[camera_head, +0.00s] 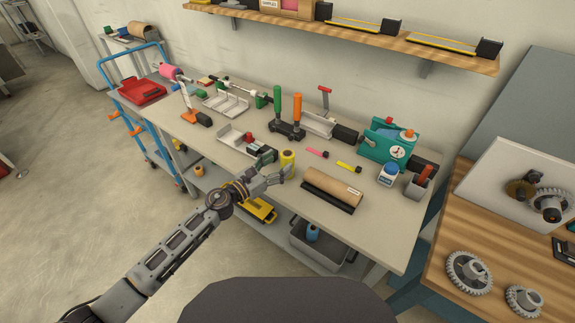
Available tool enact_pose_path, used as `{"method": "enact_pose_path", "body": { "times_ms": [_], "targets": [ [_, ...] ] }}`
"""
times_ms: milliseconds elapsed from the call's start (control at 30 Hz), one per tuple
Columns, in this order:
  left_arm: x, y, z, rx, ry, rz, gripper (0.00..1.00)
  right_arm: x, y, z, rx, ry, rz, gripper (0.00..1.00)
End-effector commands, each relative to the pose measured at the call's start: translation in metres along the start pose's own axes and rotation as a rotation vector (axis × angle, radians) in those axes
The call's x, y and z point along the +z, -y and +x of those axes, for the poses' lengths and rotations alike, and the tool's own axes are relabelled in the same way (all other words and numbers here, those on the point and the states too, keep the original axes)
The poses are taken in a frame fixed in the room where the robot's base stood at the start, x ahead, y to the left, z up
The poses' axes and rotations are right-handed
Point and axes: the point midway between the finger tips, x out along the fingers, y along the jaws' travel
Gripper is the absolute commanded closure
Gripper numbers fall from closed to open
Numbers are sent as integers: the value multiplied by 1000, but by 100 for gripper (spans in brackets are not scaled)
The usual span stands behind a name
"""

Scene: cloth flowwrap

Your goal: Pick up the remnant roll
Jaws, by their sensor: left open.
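My left gripper (284,174) is over the front edge of the grey workbench, open. A small yellow roll (288,157) stands on the bench right at its fingertips; I cannot tell whether they touch. A brown roll (332,188) with a white label lies on its side, with a black strip along its front, to the right of the gripper and apart from it. No readable marking tells me which of these is the remnant roll. My right gripper is not in view.
Green and orange handled tools (287,125) stand behind the yellow roll. A teal machine (387,141) and a blue-and-white bottle (388,175) stand at right. A grey bin (315,250) is on the lower shelf. Some bench surface between the rolls is clear.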

Motion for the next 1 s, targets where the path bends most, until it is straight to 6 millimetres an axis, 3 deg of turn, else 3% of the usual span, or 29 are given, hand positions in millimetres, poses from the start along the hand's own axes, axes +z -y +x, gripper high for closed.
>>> {"method": "enact_pose_path", "body": {
  "times_ms": [533, 1000],
  "targets": [
    [4, -2, 45, 0, 1, 0, 32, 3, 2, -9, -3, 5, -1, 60],
    [3, -1, 50, 0, 0, 0, 32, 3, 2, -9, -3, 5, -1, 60]
  ]
}}
